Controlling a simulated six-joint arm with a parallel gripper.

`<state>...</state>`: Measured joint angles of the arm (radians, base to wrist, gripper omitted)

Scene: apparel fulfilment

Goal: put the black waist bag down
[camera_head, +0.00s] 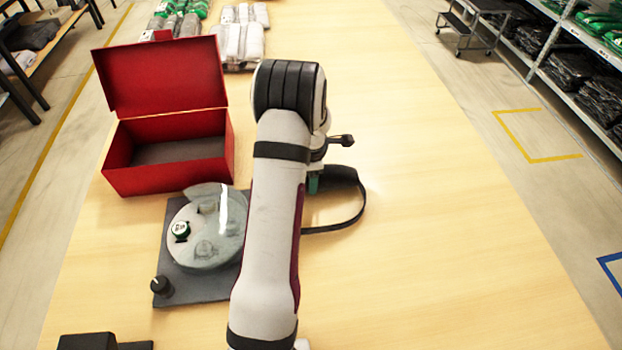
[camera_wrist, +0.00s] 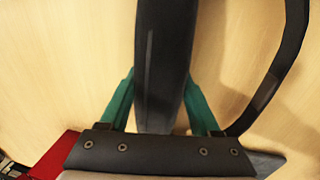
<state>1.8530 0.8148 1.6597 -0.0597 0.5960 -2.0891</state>
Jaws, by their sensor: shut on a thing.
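The black waist bag shows in the head view as a dark strap loop (camera_head: 345,215) to the right of my arm; the arm hides most of its body. In the wrist view the bag's black body (camera_wrist: 163,60) runs up between the two green fingers, and its strap (camera_wrist: 285,70) curves down at the right. My gripper (camera_wrist: 163,105) is shut on the bag. In the head view only a bit of a green finger (camera_head: 313,185) shows. The bag is over or on the wooden table; I cannot tell whether it touches the surface.
An open red box (camera_head: 168,180) stands on the table (camera_head: 450,240) to the left. Below it a round clear-lidded tray (camera_head: 212,250) sits on a dark mat (camera_head: 180,287) with a black knob (camera_head: 161,286). Folded clothes (camera_head: 240,42) lie at the back. The table's right side is clear.

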